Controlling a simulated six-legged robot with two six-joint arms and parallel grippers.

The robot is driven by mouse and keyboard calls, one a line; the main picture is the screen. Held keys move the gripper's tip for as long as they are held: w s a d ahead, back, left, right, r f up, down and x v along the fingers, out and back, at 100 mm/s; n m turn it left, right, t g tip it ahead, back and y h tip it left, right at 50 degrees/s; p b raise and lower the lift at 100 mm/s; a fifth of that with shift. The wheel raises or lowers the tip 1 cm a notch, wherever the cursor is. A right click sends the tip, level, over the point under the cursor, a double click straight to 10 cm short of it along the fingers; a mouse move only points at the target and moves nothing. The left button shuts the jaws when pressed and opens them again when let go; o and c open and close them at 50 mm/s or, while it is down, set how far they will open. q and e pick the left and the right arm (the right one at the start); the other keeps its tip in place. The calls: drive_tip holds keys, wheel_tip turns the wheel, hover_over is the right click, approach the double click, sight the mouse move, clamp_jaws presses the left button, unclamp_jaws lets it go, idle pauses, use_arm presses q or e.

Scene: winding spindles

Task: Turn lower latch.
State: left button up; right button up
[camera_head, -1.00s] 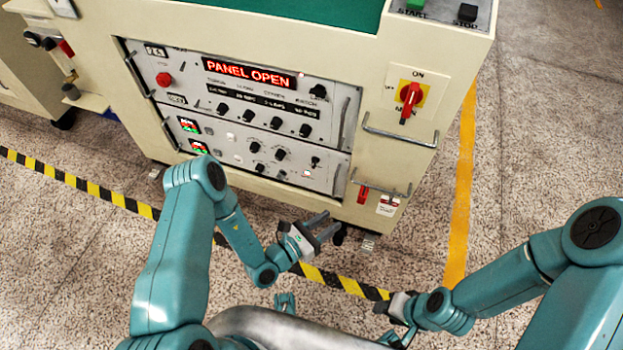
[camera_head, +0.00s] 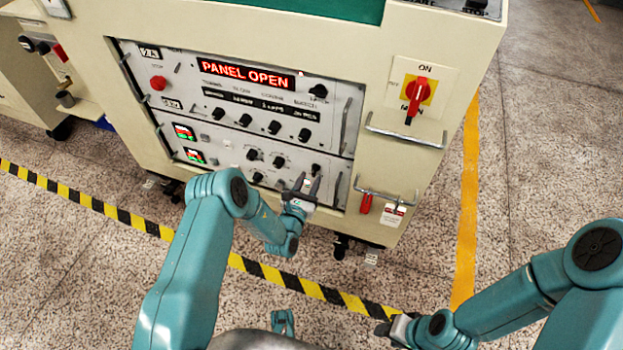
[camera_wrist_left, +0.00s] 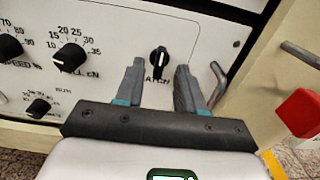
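The lower latch (camera_head: 316,169) is a small black knob at the right of the lower drawer panel (camera_head: 228,152). In the left wrist view the latch (camera_wrist_left: 159,59) has a white pointer line standing nearly upright, with a partly hidden label below it. My left gripper (camera_head: 307,183) is open in front of the lower panel, just below the latch in the head view. In the left wrist view the latch appears in the gap between the open fingers (camera_wrist_left: 159,78), with white panel visible on both sides. My right gripper (camera_head: 392,328) is low at the right, its fingers unclear.
The upper panel has a red "PANEL OPEN" display (camera_head: 246,74) and an upper latch knob (camera_head: 318,91). A metal handle (camera_head: 337,189) stands right of the lower latch. Striped tape (camera_head: 270,272) crosses the floor.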

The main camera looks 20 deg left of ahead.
sight(315, 170)
use_arm(q)
drive_tip(key=shift+w, duration=1.25)
clamp_jaws()
